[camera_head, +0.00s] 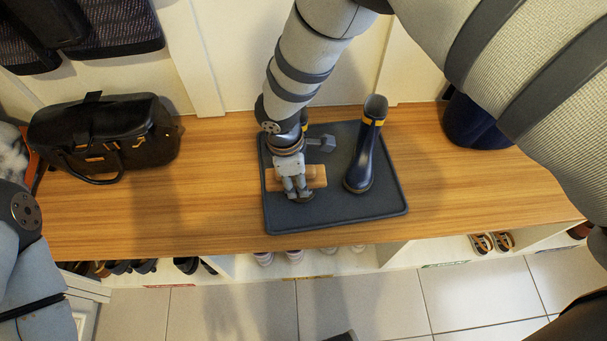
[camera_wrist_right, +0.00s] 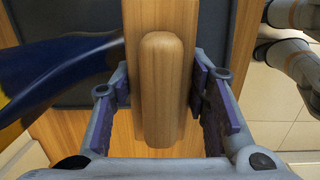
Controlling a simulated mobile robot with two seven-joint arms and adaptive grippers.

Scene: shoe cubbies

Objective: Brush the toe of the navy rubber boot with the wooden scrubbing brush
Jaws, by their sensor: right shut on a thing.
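The navy rubber boot (camera_head: 362,152) with a yellow band stands upright on a dark tray mat (camera_head: 375,207) on the wooden bench. A second boot (camera_head: 304,118) is mostly hidden behind my right arm. My right gripper (camera_head: 299,195) points down over the mat's left part, left of the visible boot. It is shut on the wooden scrubbing brush (camera_head: 317,176). In the right wrist view the brush's rounded grip (camera_wrist_right: 162,90) lies between the fingers, and a blurred navy boot (camera_wrist_right: 55,72) shows at left. The bristles are hidden. My left gripper is out of view.
A black handbag (camera_head: 105,135) sits on the bench (camera_head: 215,205) at left. A dark blue container (camera_head: 472,122) stands at right, partly behind my arm. Shoes (camera_head: 490,243) sit in cubbies below. Bare bench lies either side of the mat.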

